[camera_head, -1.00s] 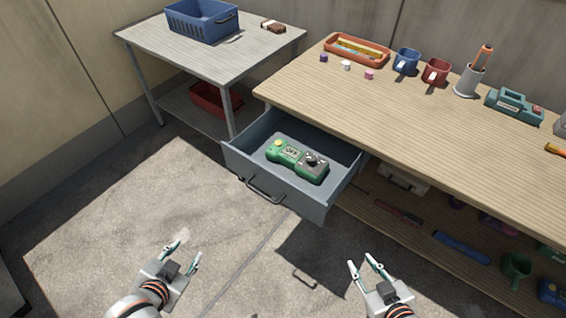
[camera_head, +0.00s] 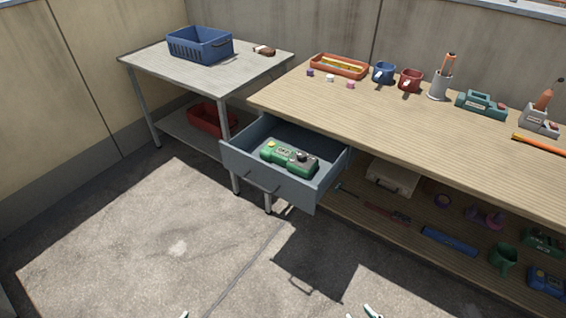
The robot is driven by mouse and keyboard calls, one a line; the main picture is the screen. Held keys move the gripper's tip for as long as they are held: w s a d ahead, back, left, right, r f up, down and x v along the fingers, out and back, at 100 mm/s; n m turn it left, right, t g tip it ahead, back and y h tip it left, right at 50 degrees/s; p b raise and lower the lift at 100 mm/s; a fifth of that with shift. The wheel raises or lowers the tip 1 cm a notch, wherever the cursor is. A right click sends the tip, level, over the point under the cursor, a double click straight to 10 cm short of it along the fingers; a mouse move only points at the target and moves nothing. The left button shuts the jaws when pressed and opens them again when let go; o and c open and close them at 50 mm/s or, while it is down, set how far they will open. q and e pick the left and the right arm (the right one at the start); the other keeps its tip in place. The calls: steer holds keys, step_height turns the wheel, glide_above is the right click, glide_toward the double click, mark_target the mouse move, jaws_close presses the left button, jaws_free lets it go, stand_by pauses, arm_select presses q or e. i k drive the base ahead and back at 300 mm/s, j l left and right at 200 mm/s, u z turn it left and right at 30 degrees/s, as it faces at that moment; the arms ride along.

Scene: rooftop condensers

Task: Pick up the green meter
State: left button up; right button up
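The green meter (camera_head: 289,158) lies in the open grey drawer (camera_head: 272,187) under the left end of the wooden workbench. It has a yellow part at its left end and a dark part with a knob at its right end. Only the fingertips of my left gripper (camera_head: 184,314) show at the bottom edge. Only the fingertips of my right gripper (camera_head: 372,312) show at the bottom edge, apart from each other with nothing between them. Both grippers are well in front of the drawer and away from the meter.
The workbench (camera_head: 400,125) carries an orange tray (camera_head: 339,66), two mugs, a pen cup and tools. Its lower shelf holds a white case (camera_head: 391,176) and several tools. A metal table (camera_head: 215,75) with a blue basket (camera_head: 200,45) stands left. The floor before the drawer is clear.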

mark_target(285, 157)
steer(key=k+u, duration=0.1)
steer(key=u, duration=1.25)
steer(key=l+u, duration=0.25)
steer(key=l, duration=0.15)
steer(key=k+l+u, duration=0.1)
steer(key=l+u, duration=0.15)
steer(key=k+l, duration=0.1)
steer(key=l, duration=0.25)
steer(key=k+l, duration=0.1)
steer(key=l, duration=0.25)
steer(key=k+l, duration=0.1)
steer(key=l, duration=0.25)
